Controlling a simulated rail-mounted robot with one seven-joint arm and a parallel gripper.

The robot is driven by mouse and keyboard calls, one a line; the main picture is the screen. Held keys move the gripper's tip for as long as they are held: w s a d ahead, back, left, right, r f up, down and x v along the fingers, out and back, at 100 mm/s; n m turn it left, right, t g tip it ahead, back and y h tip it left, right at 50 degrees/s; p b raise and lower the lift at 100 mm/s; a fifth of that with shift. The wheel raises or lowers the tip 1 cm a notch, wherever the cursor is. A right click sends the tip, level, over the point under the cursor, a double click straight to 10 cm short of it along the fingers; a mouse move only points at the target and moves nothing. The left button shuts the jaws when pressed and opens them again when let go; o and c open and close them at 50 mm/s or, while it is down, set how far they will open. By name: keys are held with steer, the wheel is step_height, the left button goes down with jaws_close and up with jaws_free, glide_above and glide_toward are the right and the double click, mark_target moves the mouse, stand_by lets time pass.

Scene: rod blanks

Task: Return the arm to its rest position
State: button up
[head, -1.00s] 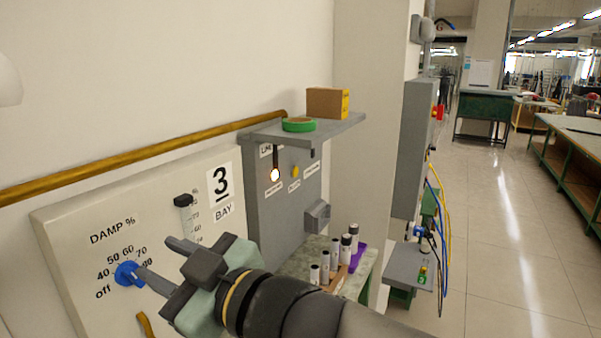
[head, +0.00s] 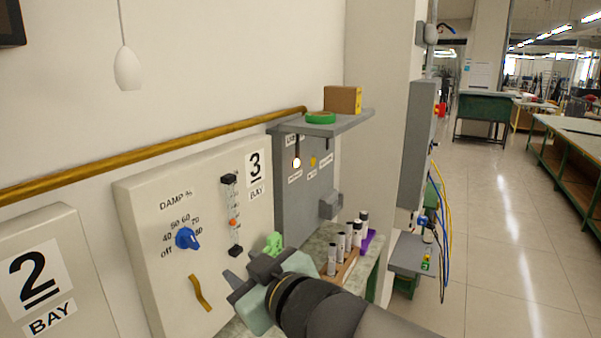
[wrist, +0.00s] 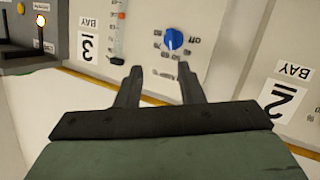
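My gripper (head: 240,281) is in front of the lower right part of the bay 3 panel (head: 146,222) in the head view. It also shows in the wrist view (wrist: 157,80), where its two fingers are spread apart with nothing between them. The panel carries a blue damp dial (head: 187,238), a vertical slider (head: 232,215) with an orange mark, and a yellow-brown handle (head: 200,292). The gripper appears clear of the dial and the slider. My arm reaches in from the bottom of the head view.
A bay 2 panel (head: 38,275) stands at left. A grey box (head: 300,192) with a lit lamp (head: 296,163) sits under a shelf (head: 350,122) holding green tape (head: 320,118) and a carton (head: 343,99). The floor (head: 495,250) at right is open.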

steer(key=d+f+m+g+h, duration=0.4)
steer(key=d+f+m+h, duration=0.5)
steer(key=d+f, duration=0.85)
steer(key=s+d+f+m+g, duration=0.1)
steer(key=s+d+f+g, duration=0.25)
steer(key=s, duration=0.25)
steer(key=s+d+f+m+g, duration=0.1)
steer(key=s+d+f+g, duration=0.1)
steer(key=s+d+g, duration=0.3)
steer(key=s+a+f+t+b, duration=0.1)
steer(key=a+f+b, duration=0.3)
steer(key=f+b, duration=0.5)
steer(key=shift+s+f+b, duration=0.25)
steer(key=shift+s+b, duration=0.1)
steer(key=shift+b, duration=0.3)
